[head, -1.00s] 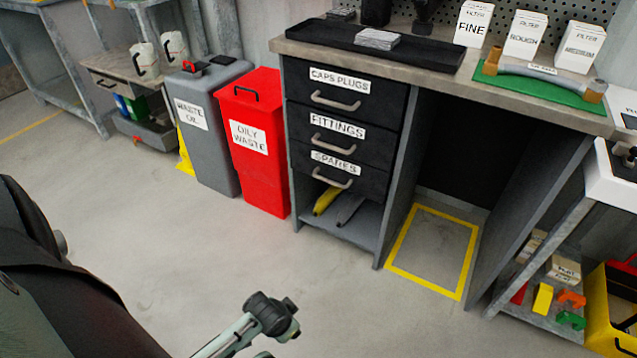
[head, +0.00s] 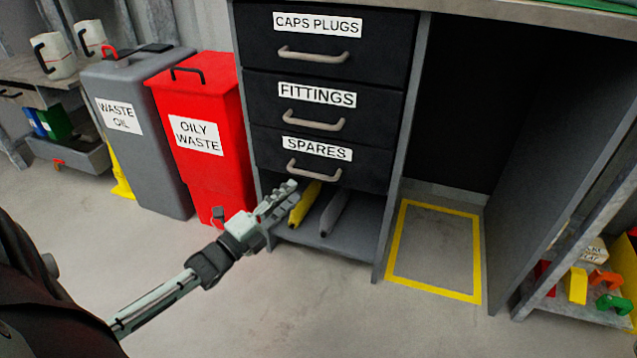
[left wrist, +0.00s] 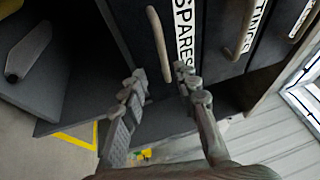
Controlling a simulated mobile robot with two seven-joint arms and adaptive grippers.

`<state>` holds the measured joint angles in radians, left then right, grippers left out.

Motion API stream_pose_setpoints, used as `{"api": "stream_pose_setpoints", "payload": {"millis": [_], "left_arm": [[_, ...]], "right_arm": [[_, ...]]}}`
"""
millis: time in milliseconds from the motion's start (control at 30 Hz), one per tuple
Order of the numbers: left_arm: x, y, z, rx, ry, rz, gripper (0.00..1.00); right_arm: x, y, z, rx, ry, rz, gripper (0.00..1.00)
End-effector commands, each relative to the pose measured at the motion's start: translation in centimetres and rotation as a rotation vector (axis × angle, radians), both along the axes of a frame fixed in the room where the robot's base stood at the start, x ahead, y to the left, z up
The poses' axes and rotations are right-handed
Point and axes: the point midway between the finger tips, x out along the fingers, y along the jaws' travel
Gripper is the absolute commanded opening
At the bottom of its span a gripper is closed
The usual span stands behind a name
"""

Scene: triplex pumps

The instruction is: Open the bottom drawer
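The bottom drawer (head: 321,157) is black, labelled SPARES, and shut under the FITTINGS drawer (head: 330,112). Its tan bar handle (head: 314,170) also shows in the left wrist view (left wrist: 160,45), ahead of the fingertips. My left gripper (head: 288,190) is just below and left of that handle in the head view. In the left wrist view its two fingers (left wrist: 159,92) are spread apart, with nothing between the tips but the drawer front behind and the handle's near end close by. I cannot make out contact with the handle. My right gripper is not in view.
Below the drawers, an open shelf (head: 355,238) holds a yellow object (head: 304,204) and a grey one (head: 334,212). A red oily waste bin (head: 205,140) and a grey waste oil bin (head: 137,130) stand left. The floor in front is clear.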

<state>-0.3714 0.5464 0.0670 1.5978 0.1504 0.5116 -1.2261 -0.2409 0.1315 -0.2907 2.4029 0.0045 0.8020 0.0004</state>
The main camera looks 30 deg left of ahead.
Motion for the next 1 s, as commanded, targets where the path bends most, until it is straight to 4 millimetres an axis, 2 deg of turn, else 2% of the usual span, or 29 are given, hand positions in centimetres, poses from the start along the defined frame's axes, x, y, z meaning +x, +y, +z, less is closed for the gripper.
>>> {"api": "stream_pose_setpoints", "payload": {"millis": [100, 400, 600, 933, 1000], "left_arm": [[0.4, 0.0, 0.4, 0.023, -0.030, -0.005, 0.30], [4.8, -0.8, 1.2, 0.023, -0.031, -0.006, 0.30], [7.0, -1.1, 1.7, 0.021, -0.029, -0.005, 0.30], [7.5, -1.2, 1.8, 0.022, -0.025, -0.005, 0.30], [7.5, -1.2, 1.8, 0.021, -0.025, -0.005, 0.24]], "right_arm": [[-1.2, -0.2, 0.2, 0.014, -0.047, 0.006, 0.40], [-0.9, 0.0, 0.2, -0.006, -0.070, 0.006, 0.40], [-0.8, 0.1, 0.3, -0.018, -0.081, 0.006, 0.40], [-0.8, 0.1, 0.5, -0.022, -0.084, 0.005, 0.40], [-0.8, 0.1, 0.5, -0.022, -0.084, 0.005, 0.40]]}}
